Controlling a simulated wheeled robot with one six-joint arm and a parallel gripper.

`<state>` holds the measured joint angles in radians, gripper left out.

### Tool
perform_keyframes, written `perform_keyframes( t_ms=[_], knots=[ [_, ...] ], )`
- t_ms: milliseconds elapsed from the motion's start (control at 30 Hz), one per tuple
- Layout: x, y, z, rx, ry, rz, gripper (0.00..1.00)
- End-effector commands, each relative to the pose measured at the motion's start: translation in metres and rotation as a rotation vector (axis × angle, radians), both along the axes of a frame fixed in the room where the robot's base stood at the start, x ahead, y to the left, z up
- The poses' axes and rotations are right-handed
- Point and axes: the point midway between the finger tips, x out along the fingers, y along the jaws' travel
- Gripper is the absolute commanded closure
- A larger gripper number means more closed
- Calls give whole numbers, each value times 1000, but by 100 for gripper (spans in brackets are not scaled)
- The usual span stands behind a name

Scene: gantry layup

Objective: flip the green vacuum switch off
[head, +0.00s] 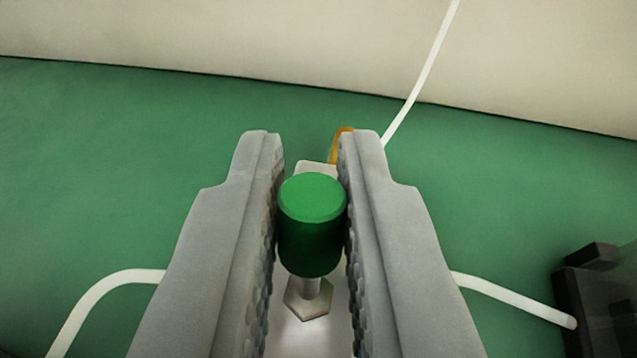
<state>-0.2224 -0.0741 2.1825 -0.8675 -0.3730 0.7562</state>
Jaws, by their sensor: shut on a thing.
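The green vacuum switch (311,232) has a green cylindrical cap on a short metal stem, with a hexagonal nut at its foot. It stands in the middle of the head view, its cap leaning toward the far side or the camera; I cannot tell which. My gripper (312,165) has one grey ridged finger on each side of the cap and is shut on it. The pale mount under the switch shows only between the fingers; the rest of it is hidden behind them.
White tubes run out to the left (110,282), to the right (515,297) and up to the far side (420,78). A small orange part (340,143) shows behind the right finger. A dark box (600,300) stands at the right edge. The green surface (120,160) is otherwise clear.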

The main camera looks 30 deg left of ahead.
Motion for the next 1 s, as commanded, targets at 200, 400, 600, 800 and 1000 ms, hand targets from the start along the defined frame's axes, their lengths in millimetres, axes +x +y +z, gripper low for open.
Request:
perform_keyframes(
  t_ms=[200,400,600,800,1000],
  knots=[
    [-1,-1,-1,2,-17,-5,100],
    [-1,-1,-1,2,-17,-5,100],
    [-1,-1,-1,2,-17,-5,66],
    [0,-1,0,2,-18,-5,66],
    [0,-1,0,2,-18,-5,66]
  ],
)
